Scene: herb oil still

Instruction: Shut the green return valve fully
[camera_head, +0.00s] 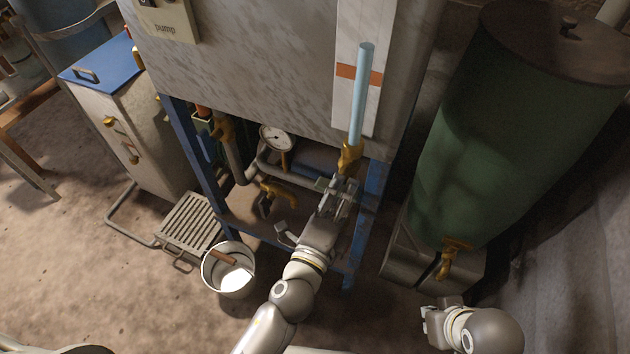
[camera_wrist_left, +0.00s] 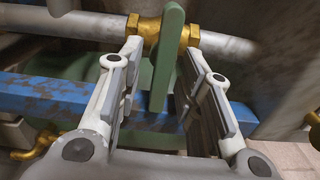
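The green return valve's lever (camera_wrist_left: 172,45) shows in the left wrist view on a brass body (camera_wrist_left: 148,27) in a grey pipe (camera_wrist_left: 225,44). The lever lies across the pipe in that picture. My left gripper (camera_wrist_left: 163,52) is open, with one finger on each side of the lever; gaps show between fingers and lever. In the head view my left gripper (camera_head: 341,190) is at the blue frame below the sight tube, and I cannot make out the green lever there. My right gripper (camera_head: 431,326) is at the lower right, away from the valve; its opening is unclear.
The clear sight tube (camera_head: 361,95) rises just above my left gripper. A gauge (camera_head: 276,138), a brass valve (camera_head: 278,194) and the blue frame (camera_head: 205,165) are close by. A white bucket (camera_head: 229,272) stands on the floor. A green tank (camera_head: 500,140) stands right.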

